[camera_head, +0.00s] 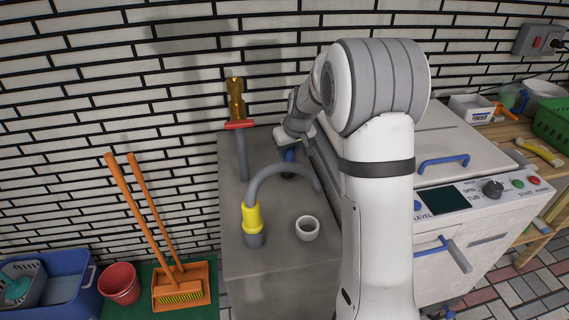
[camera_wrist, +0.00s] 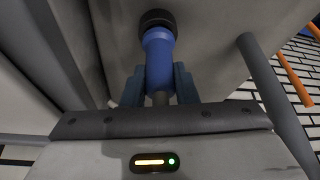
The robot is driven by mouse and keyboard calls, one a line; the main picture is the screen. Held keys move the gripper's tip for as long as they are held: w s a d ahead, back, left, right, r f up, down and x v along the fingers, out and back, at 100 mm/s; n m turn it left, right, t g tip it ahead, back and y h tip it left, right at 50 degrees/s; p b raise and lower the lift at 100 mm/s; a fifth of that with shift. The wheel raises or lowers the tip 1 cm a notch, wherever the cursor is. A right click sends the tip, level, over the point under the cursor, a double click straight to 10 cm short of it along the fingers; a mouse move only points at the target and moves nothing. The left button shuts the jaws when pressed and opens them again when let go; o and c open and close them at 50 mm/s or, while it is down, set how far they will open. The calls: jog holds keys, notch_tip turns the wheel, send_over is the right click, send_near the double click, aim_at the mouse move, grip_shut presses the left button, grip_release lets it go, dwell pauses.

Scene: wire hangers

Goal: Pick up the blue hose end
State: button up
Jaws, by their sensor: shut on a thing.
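The blue hose end (camera_head: 288,156) is at the back of the grey counter, mostly covered by my gripper in the head view. In the wrist view the blue hose end (camera_wrist: 158,52) is a short blue cylinder with a black ring at its tip. My gripper (camera_wrist: 158,78) is shut on it, with a blue-grey finger on each side. The gripper (camera_head: 290,145) points down from the arm in the head view. Whether the hose end touches the counter is hard to tell.
A curved grey hose with a yellow end (camera_head: 251,218) and a small white cup (camera_head: 306,229) are in front on the grey counter (camera_head: 265,285). A brass tap with a red handle (camera_head: 238,124) is behind left. A washing machine (camera_head: 470,215) stands right.

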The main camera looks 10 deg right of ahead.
grip_shut()
jog(key=shift+r, duration=0.1)
